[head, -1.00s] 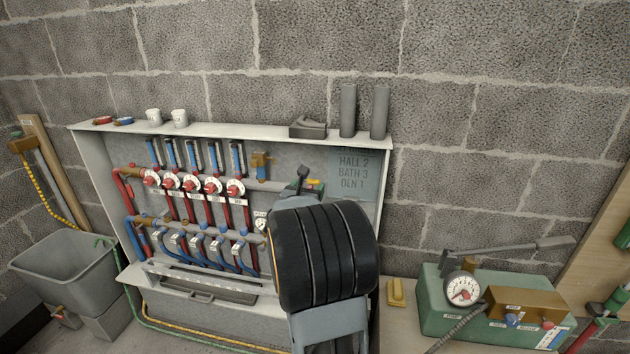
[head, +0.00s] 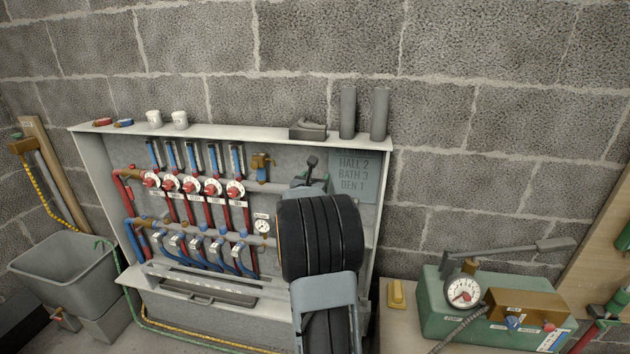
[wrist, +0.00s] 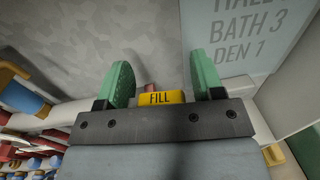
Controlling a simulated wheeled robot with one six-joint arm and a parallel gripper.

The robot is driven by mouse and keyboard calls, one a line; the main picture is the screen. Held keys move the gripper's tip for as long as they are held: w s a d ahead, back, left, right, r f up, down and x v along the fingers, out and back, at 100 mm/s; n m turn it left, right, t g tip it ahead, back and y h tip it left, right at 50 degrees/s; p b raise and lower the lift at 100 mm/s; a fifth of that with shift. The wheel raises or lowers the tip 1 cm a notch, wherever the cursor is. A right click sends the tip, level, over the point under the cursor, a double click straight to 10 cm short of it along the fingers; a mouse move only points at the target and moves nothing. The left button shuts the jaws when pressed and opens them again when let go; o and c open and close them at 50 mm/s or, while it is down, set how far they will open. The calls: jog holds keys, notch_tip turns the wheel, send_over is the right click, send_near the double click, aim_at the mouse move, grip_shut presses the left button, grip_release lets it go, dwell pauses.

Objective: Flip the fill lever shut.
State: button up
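A yellow piece marked FILL (wrist: 160,98) shows in the wrist view, between the green fingers of my gripper (wrist: 161,82). A small reddish part (wrist: 150,87) shows just behind its top edge. Its lower side is hidden by my gripper's dark front plate. I cannot tell whether this yellow piece is the lever itself or its label. The fingers stand wide apart, with gaps on both sides of it. In the head view my gripper (head: 314,187) is at the right of the manifold cabinet, and my wrist hides the fill fitting.
The white cabinet (head: 262,132) holds red and blue pipes with several red-and-white dials (head: 190,187). A gauge (head: 263,226) sits left of my wrist. A lettered plate (head: 352,176) is on the back panel at right. A green pump box (head: 440,310) stands at right.

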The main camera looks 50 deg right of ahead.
jog(key=c, duration=0.7)
jog(key=t+b, duration=0.1)
jog(key=b, duration=0.1)
jog(key=n+t+y+b, duration=0.1)
jog(key=b, duration=0.1)
jog(key=shift+w+d, duration=0.15)
jog(key=shift+w, duration=0.05)
jog(key=o, duration=0.9)
jog(key=v, duration=1.3)
jog(key=shift+s+a+p, duration=0.25)
jog(key=shift+a+p, duration=0.1)
jog(key=shift+p, duration=0.1)
jog(key=shift+r, duration=0.1)
